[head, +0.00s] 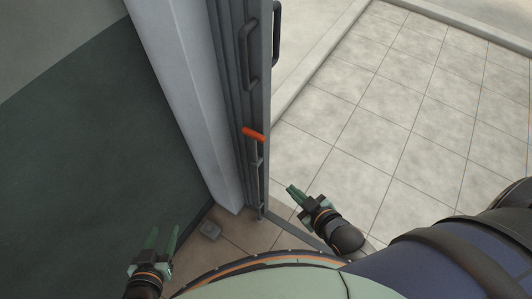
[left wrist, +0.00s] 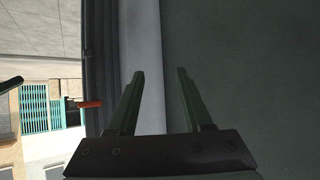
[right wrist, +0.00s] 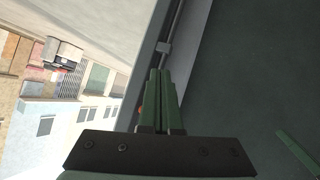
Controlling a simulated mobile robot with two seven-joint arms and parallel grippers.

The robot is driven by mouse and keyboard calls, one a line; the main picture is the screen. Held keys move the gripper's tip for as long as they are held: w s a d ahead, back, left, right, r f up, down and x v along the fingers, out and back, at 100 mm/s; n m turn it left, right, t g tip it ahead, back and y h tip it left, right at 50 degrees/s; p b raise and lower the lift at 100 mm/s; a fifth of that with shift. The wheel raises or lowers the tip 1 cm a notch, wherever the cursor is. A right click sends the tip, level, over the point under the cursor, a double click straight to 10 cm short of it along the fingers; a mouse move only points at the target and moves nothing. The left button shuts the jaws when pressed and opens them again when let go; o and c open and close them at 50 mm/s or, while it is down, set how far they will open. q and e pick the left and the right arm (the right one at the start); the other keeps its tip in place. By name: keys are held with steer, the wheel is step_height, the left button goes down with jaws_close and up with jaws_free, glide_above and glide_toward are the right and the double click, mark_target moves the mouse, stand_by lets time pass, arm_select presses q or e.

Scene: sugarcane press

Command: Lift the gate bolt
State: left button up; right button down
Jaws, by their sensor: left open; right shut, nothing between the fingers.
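The gate bolt shows as an orange handle (head: 253,135) on the edge of the dark grey folded gate (head: 228,60), with a thin rod (head: 256,172) running down below it. The orange handle also shows in the left wrist view (left wrist: 90,104), left of the fingers. In the right wrist view only a small orange patch (right wrist: 141,110) shows beside the fingers. My left gripper (head: 163,233) is open and empty, low and left of the gate. My right gripper (head: 292,189) is shut and empty, right of and below the handle, apart from it.
A light grey post (head: 188,90) stands left of the gate, beside a dark green wall (head: 80,150). Black pull handles (head: 250,55) sit higher on the gate. Paved ground (head: 390,120) to the right is clear.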

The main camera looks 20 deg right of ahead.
arm_select(q)
steer(key=w+d+r+m+t+h+b, duration=0.35)
steer(key=w+t+b, duration=0.35)
steer(key=b, duration=1)
steer(key=s+d+r+m+t+h+b, duration=0.1)
steer(key=s+r+m+t+h+b, duration=0.2)
steer(key=b, duration=1)
steer(key=s+r+m+h, duration=0.3)
steer(key=s+h, duration=0.2)
steer(key=h, duration=0.1)
steer(key=shift+t, duration=0.4)
arm_select(e)
steer(key=w+f+m+t+y, duration=0.3)
steer(key=m+y, duration=0.1)
steer(key=m, duration=0.7)
steer(key=w+d+f+m+t+y, duration=0.1)
steer(key=w+f+m+t+y, duration=0.2)
steer(key=m, duration=0.8)
steer(key=w+f+m+t+y, duration=0.2)
steer(key=m+y, duration=0.5)
steer(key=m, duration=0.4)
steer(key=shift+w+d+f+m+t, duration=0.15)
steer(key=shift+w+f+m+t, duration=0.35)
steer(key=shift+t, duration=0.4)
arm_select(q)
steer(key=shift+r, duration=0.1)
arm_select(e)
steer(key=shift+s, duration=0.1)
